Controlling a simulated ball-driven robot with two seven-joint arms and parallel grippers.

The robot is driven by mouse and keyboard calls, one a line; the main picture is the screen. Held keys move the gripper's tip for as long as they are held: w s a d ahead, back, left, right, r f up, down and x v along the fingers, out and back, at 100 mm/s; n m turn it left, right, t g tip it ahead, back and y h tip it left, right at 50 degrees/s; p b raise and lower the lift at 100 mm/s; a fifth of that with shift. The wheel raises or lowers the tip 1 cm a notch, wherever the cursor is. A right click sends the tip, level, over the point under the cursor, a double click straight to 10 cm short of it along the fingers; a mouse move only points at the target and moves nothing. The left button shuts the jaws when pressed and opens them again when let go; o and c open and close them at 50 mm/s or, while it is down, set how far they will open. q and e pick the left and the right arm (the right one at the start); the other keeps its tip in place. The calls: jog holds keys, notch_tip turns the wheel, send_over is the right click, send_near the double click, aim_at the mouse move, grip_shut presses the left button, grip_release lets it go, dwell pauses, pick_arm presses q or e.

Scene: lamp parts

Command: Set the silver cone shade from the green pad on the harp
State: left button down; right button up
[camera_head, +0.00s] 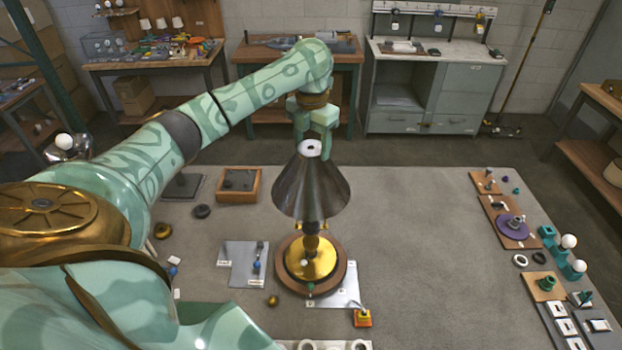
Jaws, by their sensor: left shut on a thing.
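The silver cone shade (311,190) is upright, wide end down, over the lamp. My left gripper (317,146) is shut on the shade at its narrow top, coming from above. The lamp has a round wooden base (338,284) with a brass dome (300,266) and a brass stem (311,246) below the shade. The harp is mostly hidden by the shade, so I cannot tell whether the shade rests on it. My right gripper is not in view.
A wooden tray (222,194) and dark round parts lie left of the lamp. Grey plates (243,276) with small parts lie close to its left. A purple disc (513,228), bulbs and teal blocks line the right edge. The table between is clear.

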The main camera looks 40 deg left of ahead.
pick_arm(q)
jog(key=shift+f, duration=0.15)
jog(key=shift+f+b, duration=0.5)
jog(key=shift+f, duration=1.45)
jog(key=shift+f+b, duration=0.6)
jog(key=shift+f, duration=1.25)
jog(key=shift+p, duration=0.5)
jog(key=shift+f, duration=0.1)
